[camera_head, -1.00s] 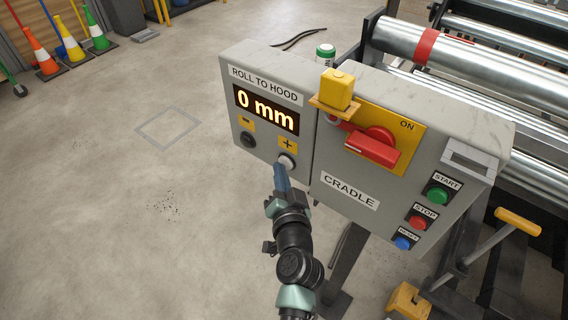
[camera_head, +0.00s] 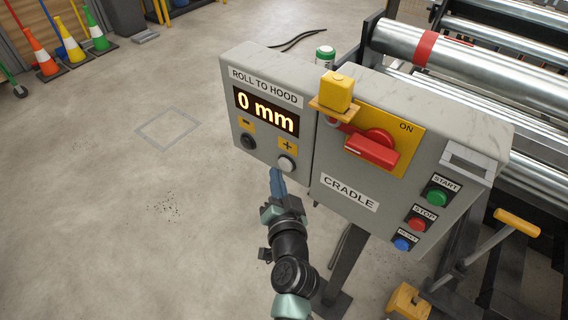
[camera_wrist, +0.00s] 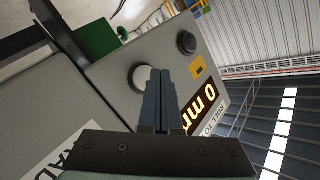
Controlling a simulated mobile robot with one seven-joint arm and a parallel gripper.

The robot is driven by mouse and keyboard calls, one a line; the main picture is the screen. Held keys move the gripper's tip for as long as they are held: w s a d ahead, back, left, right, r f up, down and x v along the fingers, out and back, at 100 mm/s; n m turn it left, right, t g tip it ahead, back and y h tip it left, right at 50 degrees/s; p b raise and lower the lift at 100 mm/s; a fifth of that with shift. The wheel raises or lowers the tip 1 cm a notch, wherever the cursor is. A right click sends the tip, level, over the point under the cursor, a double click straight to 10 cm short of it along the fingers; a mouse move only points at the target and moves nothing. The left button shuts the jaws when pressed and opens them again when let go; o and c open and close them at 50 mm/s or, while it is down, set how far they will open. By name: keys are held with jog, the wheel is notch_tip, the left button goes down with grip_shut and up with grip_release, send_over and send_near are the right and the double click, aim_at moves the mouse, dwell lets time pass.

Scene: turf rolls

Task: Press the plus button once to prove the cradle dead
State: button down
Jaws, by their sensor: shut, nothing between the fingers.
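The plus button (camera_head: 286,163) is a pale round button under a yellow plus label on the grey control box (camera_head: 262,58). The display (camera_head: 266,110) above it reads "0 mm". A dark minus button (camera_head: 248,141) sits to its left. My gripper (camera_head: 276,172) is shut and empty, its blue fingertips just below and in front of the plus button, apart from it in the head view. In the wrist view the fingers (camera_wrist: 160,75) overlap the edge of the plus button (camera_wrist: 139,77); contact cannot be told there.
Steel rollers (camera_head: 470,60) lie behind. Open floor is at left.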

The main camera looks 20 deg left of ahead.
jog(key=s, duration=0.1)
jog(key=s+a+p, duration=0.1)
jog(key=s, duration=0.2)
jog(key=shift+s+a, duration=0.35)
jog(key=shift+a, duration=0.05)
dwell(0.9)
jog(key=w+d+r+n+t+p, duration=0.2)
jog(key=d+r+t+p, duration=0.1)
jog(key=r, duration=1.5)
jog(key=w+d+r+n+t+p, duration=0.2)
jog(key=d+r+p, duration=0.1)
jog(key=r, duration=1.5)
jog(key=s+d+r+t+h+p, duration=0.1)
jog(key=s+d+r+t+h, duration=0.1)
jog(key=r, duration=0.8)
jog(key=s+d+r+m+t+h+p, duration=0.1)
jog(key=s+d+r+t+h+p, duration=0.1)
jog(key=s+r, duration=0.5)
jog(key=s+d+r+t+h+p, duration=0.2)
jog(key=s+d+r, duration=0.3)
jog(key=r, duration=0.9)
jog(key=shift+d+m+t+h, duration=0.3)
jog(key=shift+d+t+h, duration=0.2)
jog(key=shift+t, duration=0.3)
